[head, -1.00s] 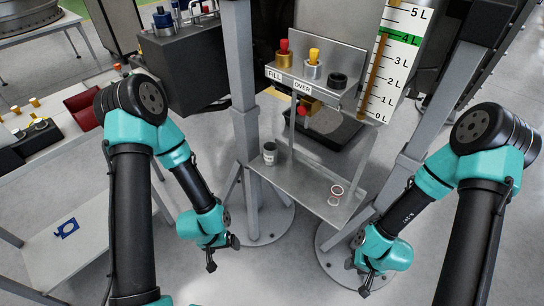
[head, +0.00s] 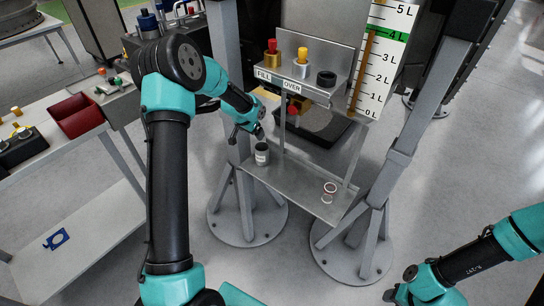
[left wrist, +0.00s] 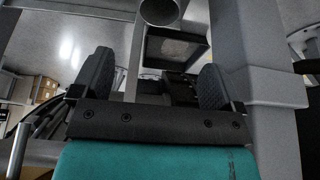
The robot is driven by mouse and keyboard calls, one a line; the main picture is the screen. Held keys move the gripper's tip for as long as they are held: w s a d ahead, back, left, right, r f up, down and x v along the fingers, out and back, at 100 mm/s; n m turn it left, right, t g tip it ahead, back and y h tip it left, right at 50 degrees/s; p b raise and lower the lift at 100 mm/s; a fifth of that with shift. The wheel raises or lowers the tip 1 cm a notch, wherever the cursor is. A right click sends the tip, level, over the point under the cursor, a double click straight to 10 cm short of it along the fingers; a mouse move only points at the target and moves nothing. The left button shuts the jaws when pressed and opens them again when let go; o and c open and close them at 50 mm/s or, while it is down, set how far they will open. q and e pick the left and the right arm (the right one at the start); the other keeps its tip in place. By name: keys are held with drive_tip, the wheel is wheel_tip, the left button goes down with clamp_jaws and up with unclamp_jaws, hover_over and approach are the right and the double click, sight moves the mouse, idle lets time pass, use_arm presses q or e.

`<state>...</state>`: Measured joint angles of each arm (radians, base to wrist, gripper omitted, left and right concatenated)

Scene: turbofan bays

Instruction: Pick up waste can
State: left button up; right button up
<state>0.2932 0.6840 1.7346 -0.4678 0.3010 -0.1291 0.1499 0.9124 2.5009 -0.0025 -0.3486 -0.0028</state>
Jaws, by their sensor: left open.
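The waste can (head: 262,154) is a small grey cylinder with a pale label. It stands upright at the left end of the lower metal shelf. My left gripper (head: 259,133) is just above and behind the can in the head view; I cannot tell whether they touch. In the left wrist view my left gripper (left wrist: 155,75) has its two dark fingers wide apart with nothing between them. A round grey cylinder end at the top there may be the can. My right gripper (head: 390,296) is low at the bottom right, its fingers too small to read.
Grey posts (head: 395,165) flank the stand. A litre scale (head: 383,60) rises behind.

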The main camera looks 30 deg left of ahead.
use_arm(q)
drive_tip(key=shift+s, duration=0.1)
approach(263, 149)
drive_tip(key=shift+s+d+f, duration=0.1)
drive_tip(key=shift+d+f, duration=0.2)
drive_tip(key=shift+f, duration=0.25)
drive_tip(key=shift+s+d+f, duration=0.1)
drive_tip(key=shift+d+f, duration=0.25)
drive_tip(key=shift+f, duration=0.25)
drive_tip(key=shift+w+f, duration=0.1)
drive_tip(key=shift+w, duration=0.05)
drive_tip(key=shift+x, duration=2.6)
drive_tip(key=shift+w, duration=0.1)
drive_tip(key=c, duration=1)
drive_tip(key=shift+c, duration=0.2)
